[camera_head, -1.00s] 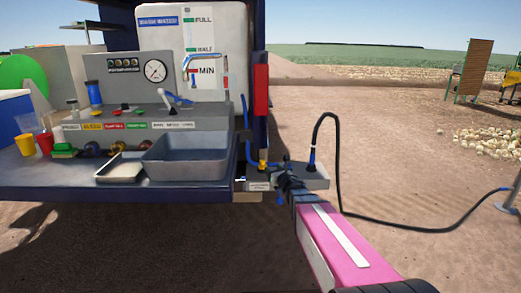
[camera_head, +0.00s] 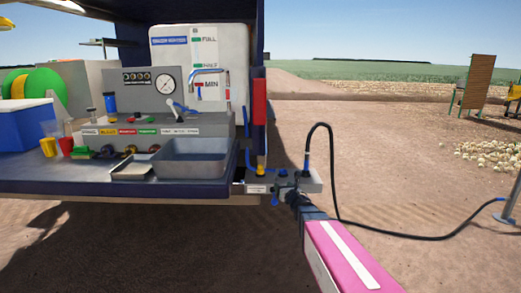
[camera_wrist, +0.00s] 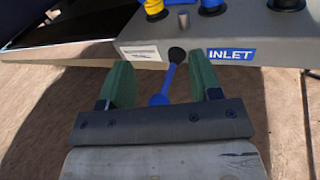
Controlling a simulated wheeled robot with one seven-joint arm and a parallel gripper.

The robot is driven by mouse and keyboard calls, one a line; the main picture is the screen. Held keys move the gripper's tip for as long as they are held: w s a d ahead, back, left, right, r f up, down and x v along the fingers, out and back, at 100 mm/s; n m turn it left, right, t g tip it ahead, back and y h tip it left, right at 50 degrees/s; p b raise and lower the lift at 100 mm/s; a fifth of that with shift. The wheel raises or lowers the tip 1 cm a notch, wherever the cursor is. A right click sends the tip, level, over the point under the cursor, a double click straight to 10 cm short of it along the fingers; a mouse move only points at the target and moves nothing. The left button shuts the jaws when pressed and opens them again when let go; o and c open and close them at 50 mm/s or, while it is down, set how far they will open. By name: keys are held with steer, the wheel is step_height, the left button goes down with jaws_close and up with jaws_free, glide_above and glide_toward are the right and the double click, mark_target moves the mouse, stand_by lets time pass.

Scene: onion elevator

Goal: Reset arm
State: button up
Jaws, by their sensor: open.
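My gripper (camera_wrist: 161,82), with green finger pads, is open at the grey inlet block (camera_wrist: 265,25) in the wrist view. A blue lever with a black knob (camera_wrist: 177,54) stands between the two fingers. The fingers look apart from it, but contact cannot be fully judged. In the head view, my pink arm (camera_head: 345,258) reaches up from the lower right, and my gripper (camera_head: 290,188) is at the inlet block (camera_head: 312,179) beside the bench's right end. The fingers are too small to make out there.
A black hose (camera_head: 400,233) loops from the block across the ground to the right. The bench carries a sink (camera_head: 192,162), a panel with a gauge (camera_head: 166,84), cups and a blue box (camera_head: 25,127). A white water tank (camera_head: 200,50) stands behind. Open dirt lies to the right.

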steer(key=s+d+f+m+g+h, duration=0.6)
steer(key=s+d+f+m+h, duration=0.3)
steer(key=m, duration=1.3)
steer(key=s+f+m+g+y, duration=0.1)
steer(key=s+f+m+g, duration=0.2)
steer(key=s+m+g, duration=0.2)
steer(key=s+f+m+g+y, duration=0.2)
steer(key=s+m+g, duration=0.3)
steer(key=s+m, duration=0.6)
steer(key=s+f, duration=0.1)
steer(key=s, duration=0.2)
steer(key=shift+a+f+m+g, duration=0.15)
steer(key=shift+a+m+g, duration=0.15)
steer(key=shift+a, duration=0.1)
